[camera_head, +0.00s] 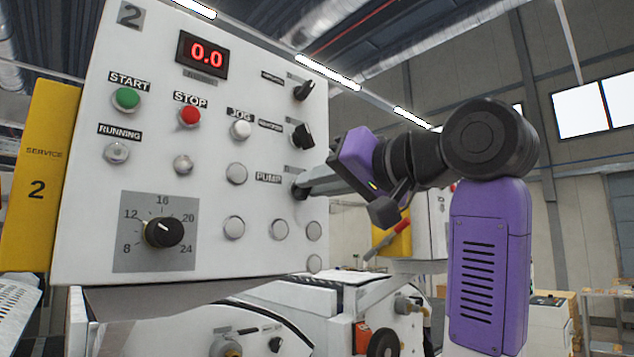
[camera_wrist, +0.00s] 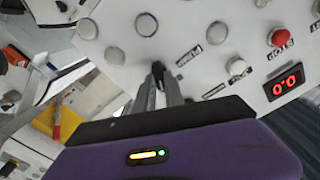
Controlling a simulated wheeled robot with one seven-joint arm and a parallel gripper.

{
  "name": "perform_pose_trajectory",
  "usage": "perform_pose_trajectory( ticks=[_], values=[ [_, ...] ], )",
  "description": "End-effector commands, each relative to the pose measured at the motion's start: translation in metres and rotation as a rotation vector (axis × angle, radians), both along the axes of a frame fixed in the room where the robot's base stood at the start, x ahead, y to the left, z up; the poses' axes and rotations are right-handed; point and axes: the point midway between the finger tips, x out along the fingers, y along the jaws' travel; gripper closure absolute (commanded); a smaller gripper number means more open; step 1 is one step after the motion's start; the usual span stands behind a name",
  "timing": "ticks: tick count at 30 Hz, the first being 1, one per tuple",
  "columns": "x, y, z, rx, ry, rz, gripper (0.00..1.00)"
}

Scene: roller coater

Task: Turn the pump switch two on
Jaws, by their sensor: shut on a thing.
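The control panel marked 2 (camera_head: 205,60) fills the left and middle of the head view. The black pump switch (camera_head: 296,190) sits at its right side, just right of the PUMP label (camera_head: 268,177). My gripper (camera_head: 306,184) reaches in from the right with its fingers at the switch and shut on its knob. The fingers hide most of the knob in the head view. In the wrist view the dark knob (camera_wrist: 158,67) shows at the tips of my two grey fingers. I cannot tell clearly which way the knob is turned.
Two other black switches (camera_head: 304,89) (camera_head: 302,135) sit above the pump switch. Green start (camera_head: 126,98), red stop (camera_head: 189,115) and jog (camera_head: 240,130) buttons lie to the left. A dial (camera_head: 164,233) is at lower left. The red display (camera_head: 205,54) reads 0.0.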

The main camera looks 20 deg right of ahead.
Motion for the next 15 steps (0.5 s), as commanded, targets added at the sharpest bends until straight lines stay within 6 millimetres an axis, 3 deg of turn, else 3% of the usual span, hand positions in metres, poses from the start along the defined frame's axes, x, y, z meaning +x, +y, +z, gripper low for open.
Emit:
perform_pose_trajectory(
  ticks=[15],
  values=[
    [0.0001, -0.0008, -0.0006, 0.068, 0.023, -0.001, 1.00]
  ],
)
